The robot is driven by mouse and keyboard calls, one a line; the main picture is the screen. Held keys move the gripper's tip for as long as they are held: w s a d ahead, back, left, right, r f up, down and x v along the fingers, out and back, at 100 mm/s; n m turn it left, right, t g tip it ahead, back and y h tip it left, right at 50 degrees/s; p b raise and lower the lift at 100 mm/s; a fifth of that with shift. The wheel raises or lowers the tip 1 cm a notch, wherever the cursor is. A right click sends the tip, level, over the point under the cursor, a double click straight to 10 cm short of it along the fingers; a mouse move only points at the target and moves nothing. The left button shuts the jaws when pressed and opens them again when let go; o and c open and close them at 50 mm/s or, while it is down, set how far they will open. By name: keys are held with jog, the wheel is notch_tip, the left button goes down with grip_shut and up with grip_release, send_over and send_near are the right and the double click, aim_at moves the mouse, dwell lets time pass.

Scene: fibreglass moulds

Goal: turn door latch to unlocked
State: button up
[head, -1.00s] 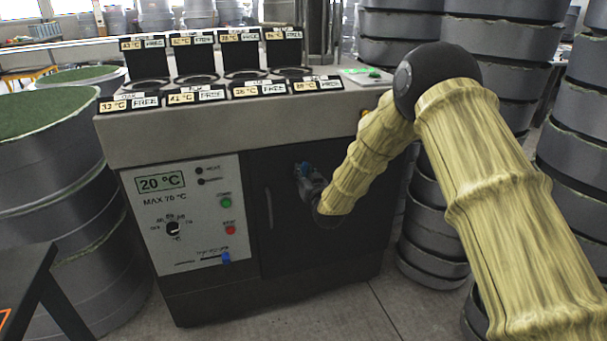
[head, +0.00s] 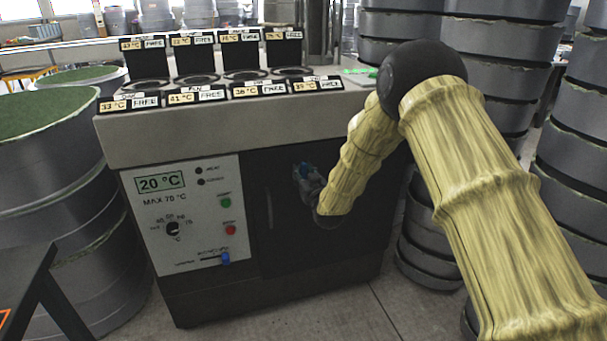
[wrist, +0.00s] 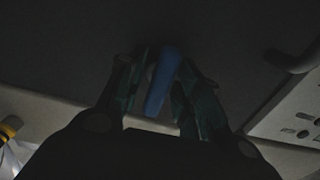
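The door latch is a small blue handle (wrist: 162,82) on the dark cabinet door (head: 290,235). In the wrist view it sits tilted between the two fingers of my gripper (wrist: 164,92). The fingers are drawn in close on both sides of it, though the picture is too dark to make out the exact contact. In the head view my gripper (head: 308,180) is up against the door front, right of the control panel, with a bit of blue showing at its tip. The latch's lock marking, if any, cannot be seen.
A vertical door handle (head: 269,208) is left of my gripper, and the control panel (head: 190,215) with knob, buttons and blue slider is further left. Stacked grey moulds (head: 440,225) stand close on the right. A dark table edge (head: 25,285) is at lower left.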

dwell(0.3)
jog(key=v, duration=1.2)
jog(key=s+d+f+m+g+h, duration=0.1)
jog(key=s+d+f+g, duration=0.25)
jog(key=s+f, duration=0.5)
jog(key=s+d+f+m+g+h, duration=0.15)
jog(key=s+d+f, duration=0.3)
jog(key=f, duration=0.75)
jog(key=s+d+f+g+h, duration=0.1)
jog(key=s+d+f+g, duration=0.2)
jog(key=s+f, duration=0.55)
jog(key=s+d+f+g+h, duration=0.1)
jog(key=s+d+f+g, duration=0.3)
jog(key=s, duration=0.7)
jog(key=s+d+f+m+g, duration=0.1)
jog(key=s+d+f+g, duration=0.15)
jog(key=s, duration=0.95)
jog(key=s+d+f+m+g, duration=0.1)
jog(key=s+d+f+g, duration=0.15)
jog(key=s, duration=0.95)
notch_tip(320, 180, up, 16)
jog(key=h+p, duration=0.1)
jog(key=p, duration=1.4)
jog(key=shift+a+p, duration=0.3)
jog(key=shift+a, duration=0.1)
